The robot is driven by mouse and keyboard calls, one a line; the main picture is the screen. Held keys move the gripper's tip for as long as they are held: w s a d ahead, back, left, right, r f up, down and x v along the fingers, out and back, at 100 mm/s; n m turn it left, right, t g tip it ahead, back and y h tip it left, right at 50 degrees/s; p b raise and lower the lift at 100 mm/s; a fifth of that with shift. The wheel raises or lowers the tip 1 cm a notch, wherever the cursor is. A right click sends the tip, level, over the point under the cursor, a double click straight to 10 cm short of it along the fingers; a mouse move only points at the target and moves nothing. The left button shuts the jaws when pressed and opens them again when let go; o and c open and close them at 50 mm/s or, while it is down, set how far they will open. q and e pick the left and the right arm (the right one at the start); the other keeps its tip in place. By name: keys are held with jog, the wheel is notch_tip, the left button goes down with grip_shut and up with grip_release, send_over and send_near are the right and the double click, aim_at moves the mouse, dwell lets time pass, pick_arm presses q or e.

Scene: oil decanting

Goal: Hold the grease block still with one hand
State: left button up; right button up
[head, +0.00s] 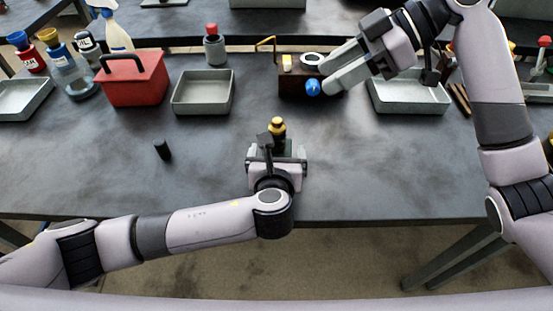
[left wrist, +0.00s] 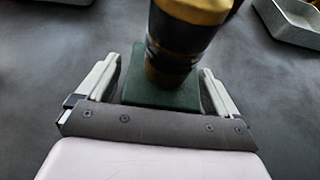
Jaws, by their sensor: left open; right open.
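A green block (left wrist: 160,85) stands on the table in front of my left gripper. A dark bottle (left wrist: 172,50) with a yellow top is on or just behind the block. In the head view the bottle's yellow top (head: 277,125) shows above my left gripper (head: 277,158). The left fingers are open on either side of the green block, with no clear contact. My right gripper (head: 323,75) is open over a dark brown box (head: 292,87). A blue cap (head: 313,88) and a white ring (head: 312,58) are by its fingers. Nothing is labelled as the grease block.
A red toolbox (head: 135,85), a grey tray (head: 203,92) and a red-capped bottle (head: 214,50) stand at the back left. Another grey tray (head: 410,98) is right of the brown box. A small black cylinder (head: 162,150) stands alone. The front of the table is mostly clear.

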pick_arm(q)
jog(key=shift+w+f, duration=0.1)
jog(key=shift+w, duration=0.3)
jog(key=c, duration=1.4)
